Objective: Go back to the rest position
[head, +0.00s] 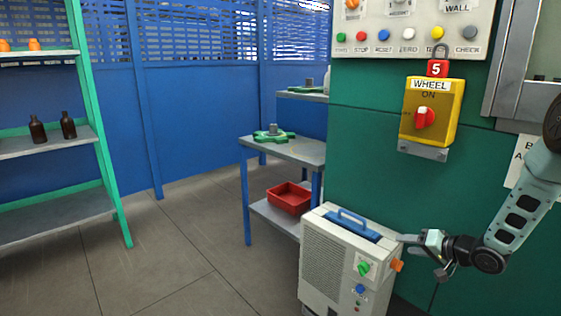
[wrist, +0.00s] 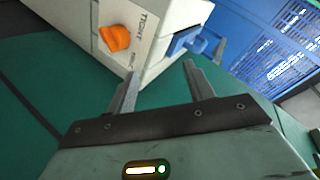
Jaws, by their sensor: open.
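My gripper (head: 422,256) is at the right in the head view, beside the upper right side of a pale grey machine box (head: 326,259). In the wrist view my gripper (wrist: 161,72) shows two grey fingers spread apart with nothing between them. The box's orange knob (head: 397,265) is close to my gripper; this knob (wrist: 115,38) lies beyond the left finger in the wrist view. A gap shows between the fingers and the knob. The box has a blue handle (head: 353,220) on top and a green knob (head: 364,268) on its front.
A green wall carries a yellow switch box (head: 427,112) with a red knob and padlock, below a button panel (head: 402,38). A blue table (head: 306,151) holds a green part, with a red tray (head: 289,197) beneath. Amber bottles (head: 38,130) stand on left shelves. Floor between is clear.

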